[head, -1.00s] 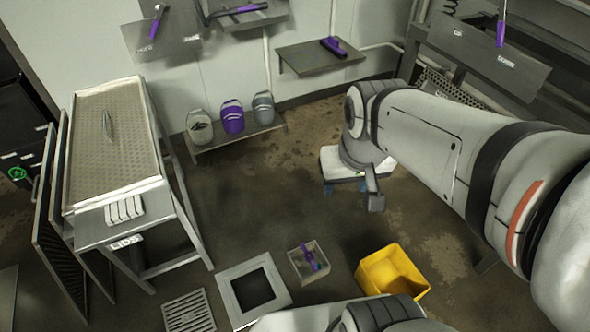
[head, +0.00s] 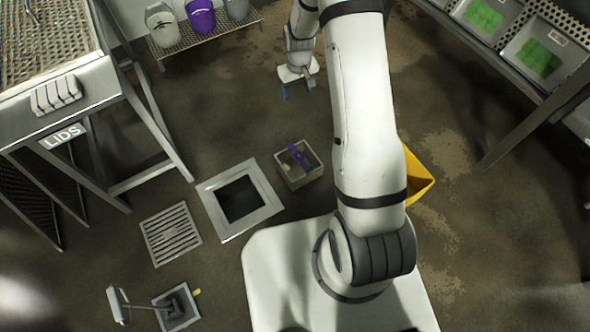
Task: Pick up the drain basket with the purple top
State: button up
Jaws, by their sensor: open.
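The drain basket (head: 311,174) is a small grey box with a purple top bar across its opening. It stands on the floor in the head view, right beside the square framed drain opening (head: 240,197). My gripper (head: 299,88) is above the basket in the picture, apart from it, with its blue-tipped fingers pointing down. It is open, and I see nothing between the fingers. My arm passes just right of the basket and does not cover it.
A slotted grate (head: 171,234) lies left of the drain. A yellow bin (head: 418,180) is partly hidden behind my arm. A metal LIDS table (head: 75,120) stands at left. A low shelf (head: 215,36) holds buckets, including a purple one (head: 201,16). Brown floor is open around the basket's upper side.

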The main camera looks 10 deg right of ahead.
jog(key=b, duration=0.6)
send_over(299, 157)
jog(key=w, duration=0.2)
notch_tip(299, 157, down, 22)
jog(key=shift+n+g, duration=0.4)
jog(key=shift+n, duration=0.1)
jog(key=f+b, duration=0.1)
jog(key=f, duration=0.4)
jog(key=s+f+b, duration=0.1)
jog(key=f, duration=0.4)
jog(key=a+f+b, duration=0.1)
jog(key=f, duration=0.4)
jog(key=shift+s, duration=0.3)
jog(key=f+b, duration=0.1)
jog(key=f, duration=0.1)
jog(key=f+b, duration=0.1)
jog(key=f, duration=0.1)
jog(key=d+f+b, duration=0.1)
jog(key=f, duration=0.1)
jog(key=shift+s+f, duration=0.1)
jog(key=shift+f, duration=0.05)
jog(key=c, duration=1.3)
